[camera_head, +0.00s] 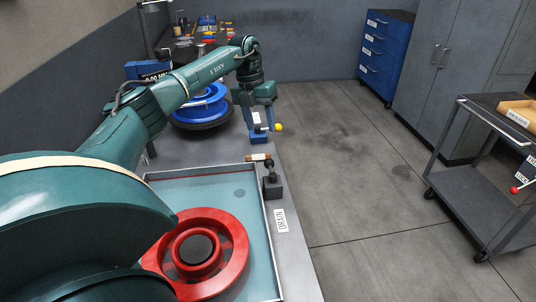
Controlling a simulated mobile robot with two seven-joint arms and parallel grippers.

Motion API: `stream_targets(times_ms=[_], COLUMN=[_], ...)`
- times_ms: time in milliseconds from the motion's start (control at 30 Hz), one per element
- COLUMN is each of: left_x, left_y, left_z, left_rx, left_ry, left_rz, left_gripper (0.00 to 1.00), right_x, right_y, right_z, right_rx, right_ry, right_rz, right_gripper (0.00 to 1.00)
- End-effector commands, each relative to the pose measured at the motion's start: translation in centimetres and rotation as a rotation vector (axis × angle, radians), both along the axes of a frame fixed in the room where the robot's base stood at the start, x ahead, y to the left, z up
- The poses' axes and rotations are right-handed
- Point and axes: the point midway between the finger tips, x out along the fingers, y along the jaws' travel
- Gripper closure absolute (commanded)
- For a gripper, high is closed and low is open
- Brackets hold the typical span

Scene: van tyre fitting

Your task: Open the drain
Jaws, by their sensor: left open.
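A shallow tank (160,178) of blue-green water stands on the bench in front of me. A label reading DRAIN (281,221) is on its right-hand rim. Just behind the label stands a dark valve block (273,188) with a short post and a brown-and-white handle (258,157) on top, pointing left across the tank's far corner. A round dark spot (239,193) shows in the tank floor. My left gripper (260,138) points down, open, beyond the handle and apart from it. A yellow knob (279,127) shows beside its fingers; what it belongs to is unclear. My right gripper is out of view.
A red wheel rim (234,262) lies in the tank's near part. A blue wheel with a tyre (203,103) lies behind my left arm. A blue drawer cabinet (385,55), grey cupboard (435,75) and trolley (480,195) stand right. The floor between is clear.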

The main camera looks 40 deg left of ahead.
Motion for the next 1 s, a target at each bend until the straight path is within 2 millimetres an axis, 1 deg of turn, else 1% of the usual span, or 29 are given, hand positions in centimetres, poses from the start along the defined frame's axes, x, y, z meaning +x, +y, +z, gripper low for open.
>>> stream_targets(times_ms=[200, 400, 500, 600, 700, 800, 1000], left_x=[0.1, 0.4, 0.5, 0.6, 0.7, 0.7, 0.7], left_y=[-0.8, -1.6, -1.9, -2.2, -2.3, -2.3, -2.3], left_z=[-3.9, -8.0, -9.7, -11.0, -11.8, -12.1, -12.2], left_rx=[0.000, -0.002, -0.001, -0.001, -0.001, 0.000, -0.001], left_ry=[0.005, 0.003, 0.004, 0.001, -0.001, 0.000, -0.002], left_rz=[-0.002, -0.003, -0.002, -0.001, -0.002, -0.002, -0.002], left_gripper=[0.50, 0.50, 0.50, 0.50, 0.50, 0.50, 0.50], right_x=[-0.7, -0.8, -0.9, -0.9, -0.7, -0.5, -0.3], right_y=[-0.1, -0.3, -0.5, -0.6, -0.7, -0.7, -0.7], right_z=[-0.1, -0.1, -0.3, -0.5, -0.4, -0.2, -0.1], right_rx=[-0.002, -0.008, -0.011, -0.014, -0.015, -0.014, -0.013], right_ry=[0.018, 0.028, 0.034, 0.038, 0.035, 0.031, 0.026], right_rz=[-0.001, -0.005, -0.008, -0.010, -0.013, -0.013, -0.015], right_gripper=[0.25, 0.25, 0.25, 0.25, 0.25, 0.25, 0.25])
